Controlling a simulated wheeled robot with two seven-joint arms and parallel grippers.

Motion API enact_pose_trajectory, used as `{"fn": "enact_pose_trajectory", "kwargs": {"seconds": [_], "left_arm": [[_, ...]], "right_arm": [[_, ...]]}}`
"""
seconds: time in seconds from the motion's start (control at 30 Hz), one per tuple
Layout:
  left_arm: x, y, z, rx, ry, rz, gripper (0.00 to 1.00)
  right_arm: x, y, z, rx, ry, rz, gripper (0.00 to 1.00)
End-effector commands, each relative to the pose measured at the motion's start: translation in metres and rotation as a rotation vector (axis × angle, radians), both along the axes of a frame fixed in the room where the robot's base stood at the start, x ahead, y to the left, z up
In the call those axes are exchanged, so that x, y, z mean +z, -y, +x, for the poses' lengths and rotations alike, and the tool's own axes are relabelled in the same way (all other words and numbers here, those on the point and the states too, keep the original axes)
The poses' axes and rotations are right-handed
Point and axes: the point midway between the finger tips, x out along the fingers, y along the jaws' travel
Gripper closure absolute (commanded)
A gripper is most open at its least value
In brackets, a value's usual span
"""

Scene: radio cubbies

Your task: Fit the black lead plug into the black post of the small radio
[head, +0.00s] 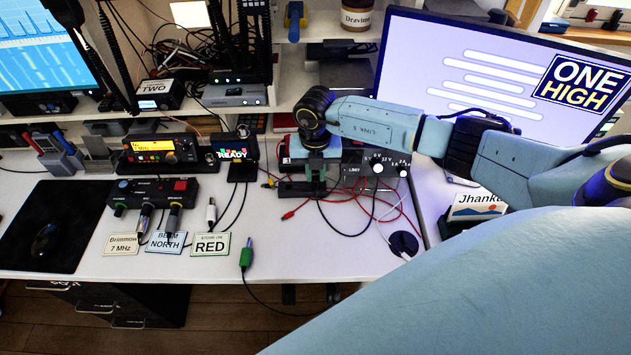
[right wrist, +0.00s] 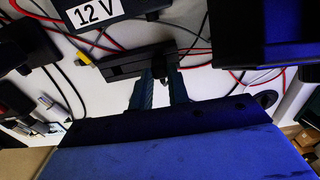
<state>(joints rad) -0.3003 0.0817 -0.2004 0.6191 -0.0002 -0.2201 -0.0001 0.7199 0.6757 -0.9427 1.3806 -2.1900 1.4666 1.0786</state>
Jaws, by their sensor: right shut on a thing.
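My right gripper (head: 318,182) points down at the back of the desk, over a low black bar-shaped block (head: 297,189). In the right wrist view its two fingers (right wrist: 164,88) are shut on a small black piece (right wrist: 172,72), which I take to be the black lead plug; the fingers hide much of it. A black lead (head: 345,234) loops over the desk below the gripper. I cannot tell whether the plug touches a post. A radio with a yellow display (head: 160,150) stands to the left; which unit is the small radio is unclear, and no black post shows clearly. My left gripper is not in view.
A dark box labelled 12 V (right wrist: 95,12) is close to the fingers. A knobbed supply (head: 378,165) and red leads (head: 390,213) crowd the right side. A green plug (head: 246,256) lies at the front edge.

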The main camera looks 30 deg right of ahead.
Motion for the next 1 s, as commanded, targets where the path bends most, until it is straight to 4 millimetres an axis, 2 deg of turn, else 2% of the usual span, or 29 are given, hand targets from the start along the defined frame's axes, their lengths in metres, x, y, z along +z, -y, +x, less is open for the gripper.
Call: {"fn": "enact_pose_trajectory", "kwargs": {"seconds": [0.23, 0.7, 0.8, 1.0], "left_arm": [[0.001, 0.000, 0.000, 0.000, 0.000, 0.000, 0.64], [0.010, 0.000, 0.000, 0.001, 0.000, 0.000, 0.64], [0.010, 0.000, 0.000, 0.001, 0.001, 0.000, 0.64], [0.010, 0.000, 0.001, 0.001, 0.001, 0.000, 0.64]], "right_arm": [[0.006, 0.000, 0.001, 0.000, 0.002, 0.000, 1.00], [0.089, 0.001, 0.001, 0.000, 0.003, -0.001, 1.00], [0.097, 0.000, 0.000, 0.000, 0.001, -0.001, 1.00], [0.102, -0.001, 0.000, 0.029, 0.001, 0.001, 1.00]]}}
